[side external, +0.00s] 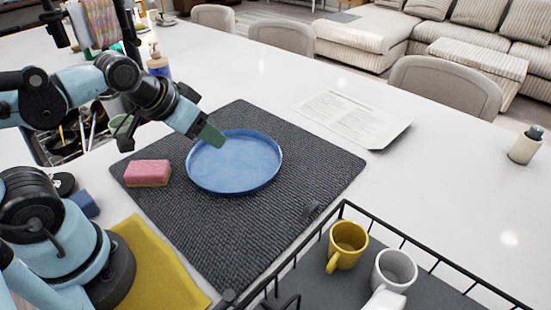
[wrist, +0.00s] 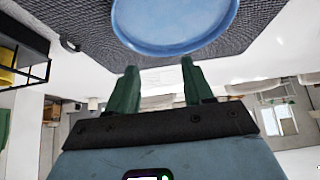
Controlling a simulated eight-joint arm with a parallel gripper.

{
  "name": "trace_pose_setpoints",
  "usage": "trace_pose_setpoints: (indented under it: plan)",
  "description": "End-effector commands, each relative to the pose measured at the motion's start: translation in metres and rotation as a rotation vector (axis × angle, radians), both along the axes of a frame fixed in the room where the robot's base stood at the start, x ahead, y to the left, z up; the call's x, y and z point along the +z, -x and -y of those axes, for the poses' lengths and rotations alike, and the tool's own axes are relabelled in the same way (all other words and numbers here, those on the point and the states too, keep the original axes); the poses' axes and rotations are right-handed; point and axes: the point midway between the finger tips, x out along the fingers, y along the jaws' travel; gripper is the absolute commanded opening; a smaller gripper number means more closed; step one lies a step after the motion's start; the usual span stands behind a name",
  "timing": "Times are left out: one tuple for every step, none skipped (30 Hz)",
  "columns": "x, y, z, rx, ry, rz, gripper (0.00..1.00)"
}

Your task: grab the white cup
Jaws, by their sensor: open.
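The white cup (side external: 395,270) stands in the black wire rack at the lower right of the side external view, beside a yellow mug. A white handle-like part at its lower front is cut off by the frame's bottom edge. My gripper (side external: 211,137) is above the left rim of the blue plate, well to the left of the cup and far from it. In the wrist view my gripper (wrist: 158,82) shows two green fingers spread apart with nothing between them. The white cup cannot be made out in the wrist view.
The blue plate (side external: 235,163) and a pink sponge (side external: 147,173) lie on the dark mat (side external: 300,180). The rack (side external: 420,257) has a raised wire rim around the yellow mug (side external: 347,243) and cup. Papers (side external: 352,117) lie behind the mat. The counter at right is mostly clear.

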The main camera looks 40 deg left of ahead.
Motion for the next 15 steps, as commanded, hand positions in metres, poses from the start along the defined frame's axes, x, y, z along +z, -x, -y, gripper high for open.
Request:
trace_pose_setpoints:
  plan:
    - [0.0,0.0,0.0,0.0,0.0,0.0,0.51]
    - [0.0,0.0,0.0,-0.001,-0.001,0.0,0.51]
    - [0.0,0.0,0.001,-0.009,-0.004,0.0,0.51]
    - [0.0,-0.001,0.003,-0.022,-0.01,0.0,0.51]
    - [0.001,-0.001,0.005,-0.043,-0.019,0.001,0.51]
    - [0.001,-0.003,0.01,-0.086,-0.037,0.003,0.51]
    - [0.002,-0.004,0.015,-0.132,-0.056,0.005,0.51]
    - [0.003,-0.005,0.021,-0.186,-0.08,0.008,0.51]
    - [0.004,-0.007,0.031,-0.274,-0.12,0.014,0.51]
    - [0.005,-0.008,0.039,-0.349,-0.154,0.02,0.51]
    - [0.007,-0.01,0.049,-0.43,-0.19,0.028,0.51]
    - [0.008,-0.011,0.062,-0.543,-0.243,0.041,0.51]
    - [0.009,-0.012,0.072,-0.631,-0.282,0.052,0.51]
    - [0.011,-0.012,0.082,-0.718,-0.323,0.065,0.51]
    - [0.012,-0.012,0.096,-0.832,-0.378,0.083,0.51]
